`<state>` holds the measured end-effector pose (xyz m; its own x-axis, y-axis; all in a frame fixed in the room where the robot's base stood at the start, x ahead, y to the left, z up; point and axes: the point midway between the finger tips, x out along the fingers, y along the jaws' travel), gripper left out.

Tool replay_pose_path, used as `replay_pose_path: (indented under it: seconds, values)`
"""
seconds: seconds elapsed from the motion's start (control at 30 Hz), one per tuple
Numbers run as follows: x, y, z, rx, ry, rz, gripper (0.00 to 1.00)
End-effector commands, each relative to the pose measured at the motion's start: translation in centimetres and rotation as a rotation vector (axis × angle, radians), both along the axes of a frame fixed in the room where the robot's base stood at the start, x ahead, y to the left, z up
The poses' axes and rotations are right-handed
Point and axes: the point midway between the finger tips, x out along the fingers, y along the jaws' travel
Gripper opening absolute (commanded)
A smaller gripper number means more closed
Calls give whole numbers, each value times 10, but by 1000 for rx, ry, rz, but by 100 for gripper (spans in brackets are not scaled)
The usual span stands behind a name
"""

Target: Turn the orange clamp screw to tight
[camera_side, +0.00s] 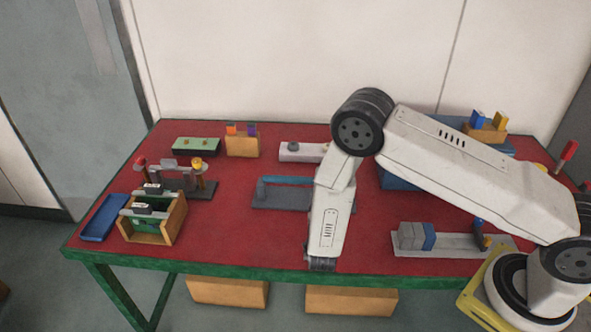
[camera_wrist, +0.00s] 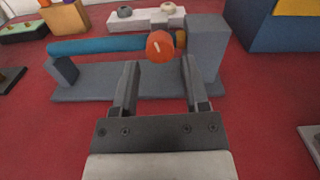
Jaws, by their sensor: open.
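The orange clamp screw (camera_wrist: 160,45) shows in the wrist view as a round orange knob with a pale mark on its face. It sits at the right end of a blue tube (camera_wrist: 100,45), beside a grey upright block (camera_wrist: 205,48) on a grey base. My gripper (camera_wrist: 160,78) is open and empty, with its two fingers on either side below the knob in the picture; I cannot tell the distance to it. In the side view the blue tube (camera_side: 287,181) on its grey base (camera_side: 280,202) shows, but my arm hides the knob and my gripper's fingertips.
A wooden box with cards (camera_side: 172,226), a blue tray (camera_side: 103,218) and a stand with red and yellow knobs (camera_side: 185,186) are at left. A grey-and-blue block (camera_side: 417,236) is on a plate at right. The red table (camera_side: 240,245) is clear at the front middle.

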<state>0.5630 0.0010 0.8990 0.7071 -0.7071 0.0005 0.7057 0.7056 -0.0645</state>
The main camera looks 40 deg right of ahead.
Motion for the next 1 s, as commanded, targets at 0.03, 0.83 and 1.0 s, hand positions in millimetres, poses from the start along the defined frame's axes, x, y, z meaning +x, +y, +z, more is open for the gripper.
replay_pose_path:
  seconds: [0.03, 0.83, 1.0]
  values:
    - [4, -5, 0, 1, -1, -4, 58]
    - [35, -34, 0, 0, 0, 0, 45]
    - [35, -34, 0, 1, 1, 0, 0]
